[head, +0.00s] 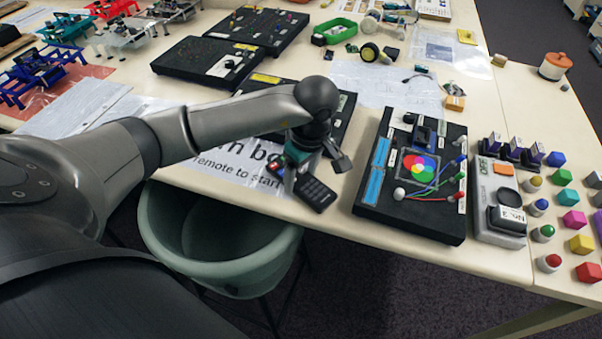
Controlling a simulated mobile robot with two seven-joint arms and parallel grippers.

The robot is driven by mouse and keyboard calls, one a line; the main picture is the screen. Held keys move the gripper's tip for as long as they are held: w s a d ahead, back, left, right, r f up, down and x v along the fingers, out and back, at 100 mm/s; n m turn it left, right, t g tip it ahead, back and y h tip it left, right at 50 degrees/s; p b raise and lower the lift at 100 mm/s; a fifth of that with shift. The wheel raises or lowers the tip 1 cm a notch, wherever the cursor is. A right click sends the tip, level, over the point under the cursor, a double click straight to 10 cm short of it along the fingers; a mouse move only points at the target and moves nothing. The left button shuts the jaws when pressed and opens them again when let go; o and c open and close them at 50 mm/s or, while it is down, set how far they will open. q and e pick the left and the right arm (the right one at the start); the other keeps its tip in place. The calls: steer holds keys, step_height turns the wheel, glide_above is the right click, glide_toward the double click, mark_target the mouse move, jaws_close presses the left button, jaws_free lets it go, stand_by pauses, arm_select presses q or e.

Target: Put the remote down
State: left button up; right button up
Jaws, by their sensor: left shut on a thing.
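My left gripper (312,168) reaches in from the left and points down near the table's front edge. It is shut on a dark remote (318,194) with small buttons. The remote lies slanted over a white printed sign (225,178) whose visible words include "remote to star". Part of the remote is hidden by the gripper. I cannot tell whether it touches the sign. My right gripper is not in view.
A green-grey tub chair (165,225) stands below the table's front edge. A black board with a coloured-circle display (375,205) is to the right of the remote. Another black board (347,105) lies behind my gripper. Coloured blocks and buttons crowd the right side.

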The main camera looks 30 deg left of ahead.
mark_target(307, 184)
arm_select(q)
steer(key=shift+f, duration=0.1)
steer(key=o, duration=1.5)
steer(key=shift+r, duration=0.3)
steer(key=r, duration=0.4)
steer(key=d+r, duration=0.1)
steer(key=r, duration=0.6)
steer(key=shift+s+d+r+p, duration=0.2)
steer(key=shift+d+r+p, duration=0.1)
steer(key=shift+d+p, duration=0.1)
